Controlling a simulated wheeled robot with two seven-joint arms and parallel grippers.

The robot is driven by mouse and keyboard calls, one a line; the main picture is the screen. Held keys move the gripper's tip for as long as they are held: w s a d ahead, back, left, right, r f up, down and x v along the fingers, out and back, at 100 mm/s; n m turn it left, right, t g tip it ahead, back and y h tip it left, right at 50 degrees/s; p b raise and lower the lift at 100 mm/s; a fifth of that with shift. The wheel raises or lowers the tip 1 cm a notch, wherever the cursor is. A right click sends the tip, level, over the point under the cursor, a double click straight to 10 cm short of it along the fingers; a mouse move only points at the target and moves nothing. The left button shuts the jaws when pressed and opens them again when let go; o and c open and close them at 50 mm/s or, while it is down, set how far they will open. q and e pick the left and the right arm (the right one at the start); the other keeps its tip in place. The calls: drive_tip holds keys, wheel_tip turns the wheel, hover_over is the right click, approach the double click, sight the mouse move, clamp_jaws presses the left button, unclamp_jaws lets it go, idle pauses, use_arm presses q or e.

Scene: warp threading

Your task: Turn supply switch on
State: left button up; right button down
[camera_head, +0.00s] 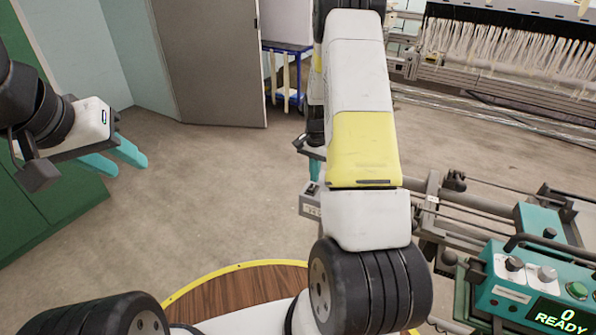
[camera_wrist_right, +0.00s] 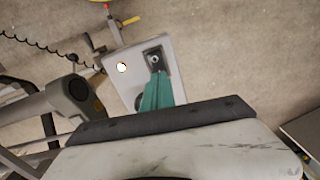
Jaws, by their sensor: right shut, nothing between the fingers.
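The supply switch (camera_wrist_right: 155,57) is a small toggle or knob on a dark square plate, set in a pale box (camera_wrist_right: 122,88) in the right wrist view. My right gripper (camera_wrist_right: 158,78) is shut and empty, its teal fingers together. Their tips overlap the lower part of the switch plate; I cannot tell whether they touch it. In the head view the pale box (camera_head: 309,206) shows at the left edge of my right arm, which hides most of that gripper. My left gripper (camera_head: 132,166) is open and empty over the floor at the far left.
A round pale lamp (camera_wrist_right: 122,67) sits beside the switch. A teal control panel (camera_head: 540,290) reading "0 READY" stands at lower right, near metal rails. A loom with white threads (camera_head: 500,45) and a blue cart (camera_head: 287,75) stand behind. The floor at centre left is clear.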

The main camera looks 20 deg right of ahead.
drive_tip(key=shift+r, duration=2.5)
wheel_tip(320, 180, up, 13)
drive_tip(key=n+t, duration=0.2)
hover_over(313, 186)
drive_tip(key=s+a, duration=0.4)
drive_tip(key=s+a+r+n+t+y, duration=0.1)
drive_tip(key=s+a+r+n, duration=0.3)
drive_tip(key=r, duration=0.4)
drive_tip(key=s+a+r+n+t, duration=0.1)
drive_tip(key=s+a+r+n, duration=0.1)
drive_tip(key=s, duration=0.7)
drive_tip(key=s+a+r+n+t+y, duration=0.1)
drive_tip(key=s+a+r+n+t, duration=0.1)
drive_tip(key=s+r, duration=0.3)
drive_tip(key=s+a, duration=0.1)
drive_tip(key=s, duration=0.2)
drive_tip(key=shift+s+a, duration=0.35)
